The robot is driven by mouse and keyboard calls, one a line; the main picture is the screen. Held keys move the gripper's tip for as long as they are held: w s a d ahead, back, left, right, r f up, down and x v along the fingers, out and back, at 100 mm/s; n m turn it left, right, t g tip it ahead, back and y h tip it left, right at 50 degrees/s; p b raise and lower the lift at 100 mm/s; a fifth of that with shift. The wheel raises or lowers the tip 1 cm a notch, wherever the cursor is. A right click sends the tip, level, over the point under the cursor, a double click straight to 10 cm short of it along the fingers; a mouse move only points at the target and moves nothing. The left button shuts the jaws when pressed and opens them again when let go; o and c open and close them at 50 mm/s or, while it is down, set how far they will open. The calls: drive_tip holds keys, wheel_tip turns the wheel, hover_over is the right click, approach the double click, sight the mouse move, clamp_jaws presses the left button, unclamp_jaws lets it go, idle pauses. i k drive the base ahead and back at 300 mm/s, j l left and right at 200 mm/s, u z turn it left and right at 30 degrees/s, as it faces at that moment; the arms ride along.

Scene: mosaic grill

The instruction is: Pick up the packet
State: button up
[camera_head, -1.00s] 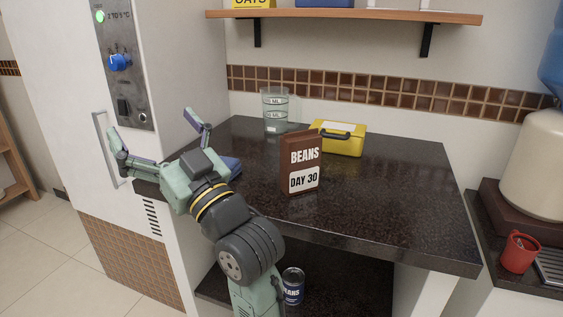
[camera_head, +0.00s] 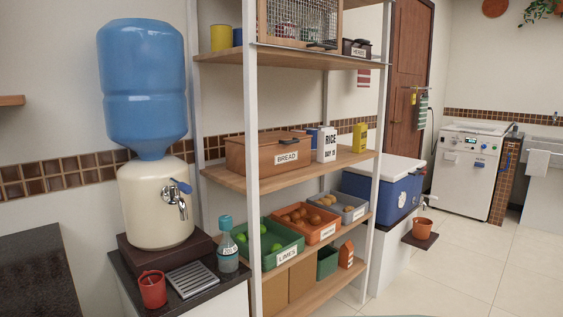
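The brown packet labelled BEANS DAY 30 is out of view now. A white packet labelled RICE (camera_head: 326,144) stands upright on the middle shelf of the rack, with a yellow packet (camera_head: 360,138) to its right. A small blue box (camera_head: 312,136) is partly hidden behind the rice packet. I cannot tell which packet the task means. My gripper is not in view.
A water dispenser (camera_head: 158,205) stands at left with a red mug (camera_head: 153,289) and a bottle (camera_head: 228,250) by it. The shelf rack (camera_head: 253,215) holds a bread box (camera_head: 270,154) and crates. A blue cooler (camera_head: 385,187) stands beyond. Open floor (camera_head: 470,262) lies at right.

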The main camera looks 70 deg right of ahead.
sight(360, 135)
drive_tip(key=k+l+z, duration=0.2)
drive_tip(key=l+z, duration=0.15)
drive_tip(key=l, duration=0.65)
drive_tip(key=l+z, duration=0.3)
drive_tip(key=l, duration=0.65)
drive_tip(key=l+z, duration=0.35)
drive_tip(key=l, duration=0.7)
